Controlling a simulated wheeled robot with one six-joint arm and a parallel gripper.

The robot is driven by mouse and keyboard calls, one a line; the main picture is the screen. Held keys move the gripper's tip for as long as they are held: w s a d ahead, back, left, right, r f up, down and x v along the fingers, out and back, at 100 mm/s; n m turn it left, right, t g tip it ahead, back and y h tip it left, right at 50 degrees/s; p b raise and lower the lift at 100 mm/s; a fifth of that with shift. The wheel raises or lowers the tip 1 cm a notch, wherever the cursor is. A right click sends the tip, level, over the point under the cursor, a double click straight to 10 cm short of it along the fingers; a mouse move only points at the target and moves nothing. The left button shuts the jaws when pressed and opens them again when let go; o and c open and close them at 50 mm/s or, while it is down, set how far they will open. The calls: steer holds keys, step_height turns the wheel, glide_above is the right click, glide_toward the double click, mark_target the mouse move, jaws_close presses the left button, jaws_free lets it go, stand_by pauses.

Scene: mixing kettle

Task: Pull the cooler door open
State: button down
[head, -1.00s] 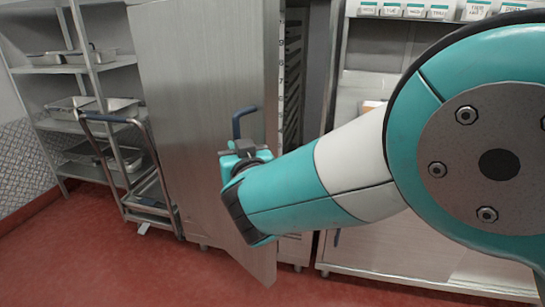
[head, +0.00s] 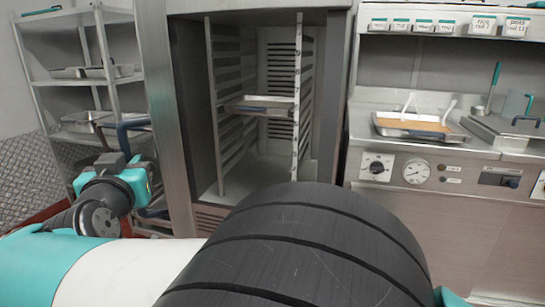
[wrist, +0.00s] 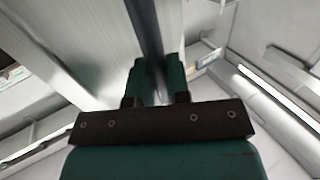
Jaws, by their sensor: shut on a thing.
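The cooler door (head: 163,110) stands wide open, seen nearly edge-on at the left of the cooler (head: 332,110) in the head view. The cooler's inside shows, with slotted side walls and a tray (head: 262,104) on a rack. The dark blue door handle (head: 127,128) is on the door's far left face. My gripper (head: 118,160) is at this handle, shut on it. In the wrist view, my gripper's two fingers (wrist: 159,82) are on either side of the dark handle bar (wrist: 151,35), beside the metal door panel (wrist: 85,55).
Metal shelves (head: 85,73) with pans stand at the left, close behind the door and my gripper. A counter (head: 430,210) with a dial, a gauge and a tray (head: 415,125) is at the right. My arm covers the lower part of the head view.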

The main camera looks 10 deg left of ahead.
steer(key=shift+w+r, duration=0.1)
steer(key=shift+w, duration=0.1)
steer(key=c, duration=1.1)
jaws_free()
steer(key=shift+w, duration=0.1)
steer(key=shift+s+a, duration=0.1)
steer(key=shift+s, duration=0.1)
